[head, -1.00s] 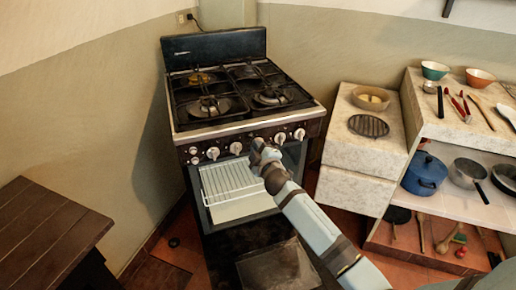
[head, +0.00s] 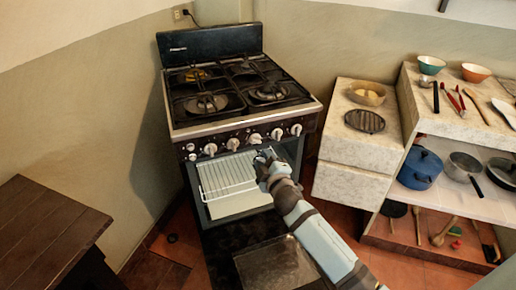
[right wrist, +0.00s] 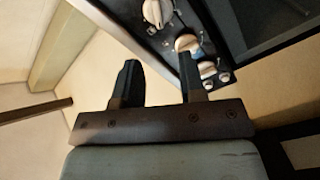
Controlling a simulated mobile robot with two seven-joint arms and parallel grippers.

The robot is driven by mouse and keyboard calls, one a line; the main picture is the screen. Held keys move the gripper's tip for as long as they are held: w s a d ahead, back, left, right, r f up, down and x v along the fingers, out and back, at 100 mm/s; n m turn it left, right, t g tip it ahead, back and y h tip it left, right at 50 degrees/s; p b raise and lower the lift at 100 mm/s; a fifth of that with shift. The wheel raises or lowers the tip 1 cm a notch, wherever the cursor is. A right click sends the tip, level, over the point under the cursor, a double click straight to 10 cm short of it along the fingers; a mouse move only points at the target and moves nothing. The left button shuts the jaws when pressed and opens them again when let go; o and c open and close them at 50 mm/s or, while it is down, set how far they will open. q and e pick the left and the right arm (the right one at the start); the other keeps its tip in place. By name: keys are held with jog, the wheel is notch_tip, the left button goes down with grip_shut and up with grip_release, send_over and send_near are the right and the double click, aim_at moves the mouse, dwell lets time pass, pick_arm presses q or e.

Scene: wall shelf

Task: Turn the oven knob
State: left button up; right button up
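The stove (head: 246,126) has a dark front panel with a row of several white knobs. One knob (head: 255,138) sits just above my right gripper (head: 265,156), and another knob (head: 277,134) is to its right. My right gripper is in front of the oven opening, just below the knob row. In the right wrist view my gripper (right wrist: 158,80) has its two dark fingers spread with nothing between them. A large knob (right wrist: 157,12) lies beyond the fingertips, and a second knob (right wrist: 187,43) shows near the right finger. Contact cannot be told. My left gripper is not in view.
The oven door (head: 275,265) hangs open below, and a wire rack (head: 228,178) is inside. A stone-topped cabinet (head: 355,182) and shelf with bowls, pots and utensils stand on the right. A dark wooden table (head: 40,225) is at lower left.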

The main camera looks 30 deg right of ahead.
jog(key=s, duration=0.5)
jog(key=shift+s+a, duration=0.15)
jog(key=shift+a, duration=0.2)
grip_shut()
dwell(1.3)
